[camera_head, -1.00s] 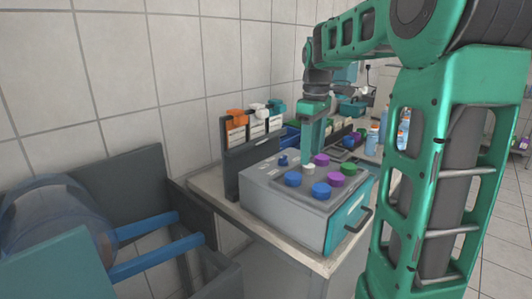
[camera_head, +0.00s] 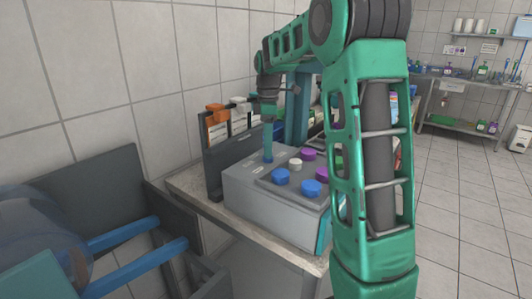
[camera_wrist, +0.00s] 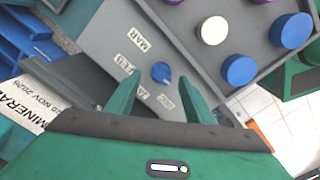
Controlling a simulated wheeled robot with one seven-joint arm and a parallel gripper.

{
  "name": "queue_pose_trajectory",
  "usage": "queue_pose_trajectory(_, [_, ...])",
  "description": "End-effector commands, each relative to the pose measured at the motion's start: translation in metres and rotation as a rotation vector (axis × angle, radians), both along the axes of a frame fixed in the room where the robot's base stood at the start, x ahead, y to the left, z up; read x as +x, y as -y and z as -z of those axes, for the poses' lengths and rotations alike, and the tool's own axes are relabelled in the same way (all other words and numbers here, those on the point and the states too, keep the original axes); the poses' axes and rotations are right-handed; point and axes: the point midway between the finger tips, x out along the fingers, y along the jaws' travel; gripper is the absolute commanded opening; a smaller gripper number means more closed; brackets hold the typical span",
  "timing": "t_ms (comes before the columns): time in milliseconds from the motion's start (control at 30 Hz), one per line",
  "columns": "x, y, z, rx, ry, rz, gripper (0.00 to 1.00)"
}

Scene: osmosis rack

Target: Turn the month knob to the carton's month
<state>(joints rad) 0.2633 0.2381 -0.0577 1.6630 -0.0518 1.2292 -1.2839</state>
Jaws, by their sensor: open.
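The small blue month knob (camera_wrist: 161,72) shows in the wrist view on the grey top of a box (camera_head: 265,205). Printed labels stand around it, with MAR and FEB readable and others partly hidden by my fingers. My gripper (camera_wrist: 160,82) is open, with one finger on each side of the knob and no visible grip on it. In the head view my gripper (camera_head: 268,155) reaches down at the box's back left corner and hides the knob. A white label (camera_wrist: 32,103) reading "MINERA…" and "20 NOV 2026" is at the wrist view's left; I cannot tell whether it is the carton's.
Larger blue, white and purple knobs stand on a raised panel beside the month knob, including a white one (camera_wrist: 213,30) and a blue one (camera_wrist: 239,70). A dark upright rack (camera_head: 213,160) with an orange clip (camera_head: 215,113) stands behind the box. Floor (camera_head: 465,200) is clear at right.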

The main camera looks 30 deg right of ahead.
Motion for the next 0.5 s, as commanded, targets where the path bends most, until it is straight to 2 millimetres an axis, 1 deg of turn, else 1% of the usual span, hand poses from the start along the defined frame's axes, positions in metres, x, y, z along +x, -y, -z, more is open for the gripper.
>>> queue_pose_trajectory(33, [0.0, 0.0, 0.007, 0.001, -0.001, 0.0, 0.48])
queue_pose_trajectory(100, [0.0, 0.0, 0.015, 0.001, -0.002, 0.0, 0.48])
queue_pose_trajectory(200, [0.0, -0.001, 0.023, 0.001, -0.001, -0.001, 0.48])
queue_pose_trajectory(333, [0.0, -0.001, 0.027, 0.0, 0.0, -0.001, 0.48])
queue_pose_trajectory(500, [0.0, -0.001, 0.028, -0.001, 0.001, -0.001, 0.48])
